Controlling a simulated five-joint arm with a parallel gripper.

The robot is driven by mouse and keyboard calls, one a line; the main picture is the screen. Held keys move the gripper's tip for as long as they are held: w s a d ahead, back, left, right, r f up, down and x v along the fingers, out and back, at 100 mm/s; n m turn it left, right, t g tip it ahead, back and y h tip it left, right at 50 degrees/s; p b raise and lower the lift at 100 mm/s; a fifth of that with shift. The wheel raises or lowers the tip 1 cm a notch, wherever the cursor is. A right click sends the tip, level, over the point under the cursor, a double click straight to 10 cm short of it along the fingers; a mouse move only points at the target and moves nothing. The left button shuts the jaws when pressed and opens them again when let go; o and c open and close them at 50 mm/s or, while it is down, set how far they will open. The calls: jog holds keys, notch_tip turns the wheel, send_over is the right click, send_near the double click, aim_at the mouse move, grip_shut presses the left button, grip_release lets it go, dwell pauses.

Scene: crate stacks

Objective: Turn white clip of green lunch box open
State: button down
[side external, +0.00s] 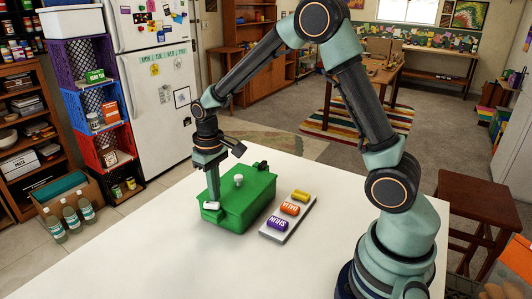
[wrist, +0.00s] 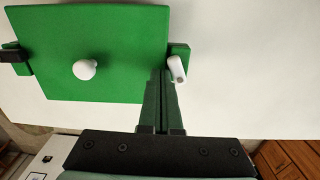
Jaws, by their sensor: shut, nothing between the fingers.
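The green lunch box (side external: 240,213) stands on the white table, its lid down with a white knob (wrist: 85,69) on top. The white clip (wrist: 177,68) sits on a green tab at the box's right edge in the wrist view, slightly tilted. It also shows at the near left end in the side view (side external: 211,206). A black clip (wrist: 14,56) is at the opposite edge. My gripper (wrist: 161,74) is shut and empty, its fingertips just left of the white clip in the wrist view. I cannot tell whether they touch it. The gripper (side external: 213,199) partly covers that end in the side view.
A grey tray (side external: 270,236) beside the box, to its right in the side view, holds purple, orange and yellow items. The white table (side external: 150,255) is clear in front and to the left. Coloured crates (side external: 92,108) and a fridge stand beyond the table.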

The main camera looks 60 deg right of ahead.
jog(key=shift+s+a, duration=0.25)
jog(key=shift+s, duration=0.35)
dwell(0.4)
jog(key=shift+d, duration=0.4)
jog(key=shift+r, duration=0.15)
notch_tip(320, 180, up, 7)
dwell(1.0)
jog(key=s+r+t, duration=0.5)
jog(key=s+r, duration=0.3)
jog(key=s, duration=0.4)
jog(key=shift+s+a+r+t, duration=0.3)
jog(key=shift+a+r, duration=0.05)
